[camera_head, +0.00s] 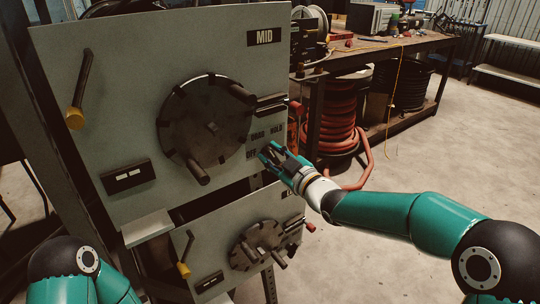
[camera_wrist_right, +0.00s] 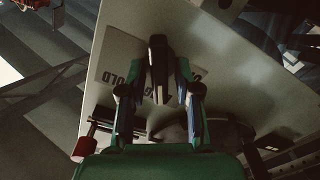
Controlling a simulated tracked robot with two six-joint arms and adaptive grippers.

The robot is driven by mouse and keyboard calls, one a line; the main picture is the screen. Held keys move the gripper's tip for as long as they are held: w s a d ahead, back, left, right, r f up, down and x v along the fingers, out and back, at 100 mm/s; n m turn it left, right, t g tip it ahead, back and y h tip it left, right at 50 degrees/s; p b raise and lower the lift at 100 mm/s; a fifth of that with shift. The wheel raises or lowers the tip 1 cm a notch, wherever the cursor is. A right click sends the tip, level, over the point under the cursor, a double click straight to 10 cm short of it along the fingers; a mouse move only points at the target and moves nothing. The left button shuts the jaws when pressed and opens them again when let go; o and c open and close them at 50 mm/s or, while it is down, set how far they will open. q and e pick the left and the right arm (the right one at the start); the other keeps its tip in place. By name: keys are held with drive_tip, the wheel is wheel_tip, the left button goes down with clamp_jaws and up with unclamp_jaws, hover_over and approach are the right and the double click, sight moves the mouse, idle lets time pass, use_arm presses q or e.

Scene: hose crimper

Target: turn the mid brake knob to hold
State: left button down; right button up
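The MID panel (camera_head: 120,60) is a pale upright plate with a dark round wheel on it. The brake labels OFF, DRAG and HOLD stand right of the wheel; the HOLD label (camera_head: 277,129) is readable. My right gripper (camera_head: 272,153) is at the panel's right edge, below these labels, and hides most of the knob in the head view. In the right wrist view the dark brake knob (camera_wrist_right: 158,62) stands between the fingers of my right gripper (camera_wrist_right: 167,78). The fingers are apart, with a narrow gap on the knob's right side. The knob's setting is hard to read. My left gripper is out of view.
The wheel (camera_head: 211,127) has protruding handles left of my right gripper. A yellow-ended lever (camera_head: 80,95) is at the panel's left. A second panel (camera_head: 205,225) with a smaller wheel stands below. A red hose coil (camera_head: 340,115) and workbench (camera_head: 400,45) stand behind; floor at right is clear.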

drive_tip(key=shift+a, duration=0.2)
clamp_jaws()
drive_tip(key=shift+d+f, duration=0.1)
drive_tip(key=shift+m, duration=0.8)
drive_tip(key=m, duration=0.3)
drive_tip(key=shift+w+d, duration=0.1)
drive_tip(key=shift+d, duration=0.05)
drive_tip(key=m, duration=0.4)
drive_tip(key=shift+d, duration=0.1)
drive_tip(key=shift+w+d+f+m+p, duration=0.1)
drive_tip(key=shift+m+p, duration=0.2)
drive_tip(key=shift+m, duration=0.5)
drive_tip(key=shift+f+m+p, duration=0.1)
drive_tip(key=shift+m+p, duration=0.15)
drive_tip(key=shift+m, duration=0.55)
